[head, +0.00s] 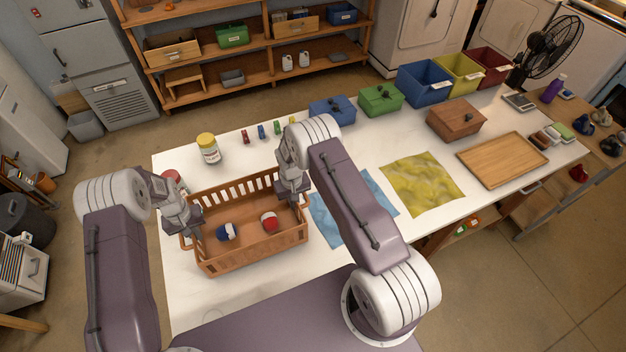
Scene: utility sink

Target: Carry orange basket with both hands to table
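The orange basket (250,258) is a slatted, open-topped box at the left end of the white table (190,300). It appears level; I cannot tell whether it rests on the top or hangs just above it. Inside lie a blue-and-white ball (226,232) and a red-and-white ball (269,222). My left gripper (186,230) is at the basket's left end, by the rim. My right gripper (293,197) is at its right end, by the rim. The fingertips are small and partly hidden, so their grip is unclear.
A yellow-lidded jar (208,148) and several small coloured items stand behind the basket. A blue cloth (335,222) lies close to its right, then a yellow cloth (422,183) and a wooden tray (503,160). Boxes and bins line the back edge.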

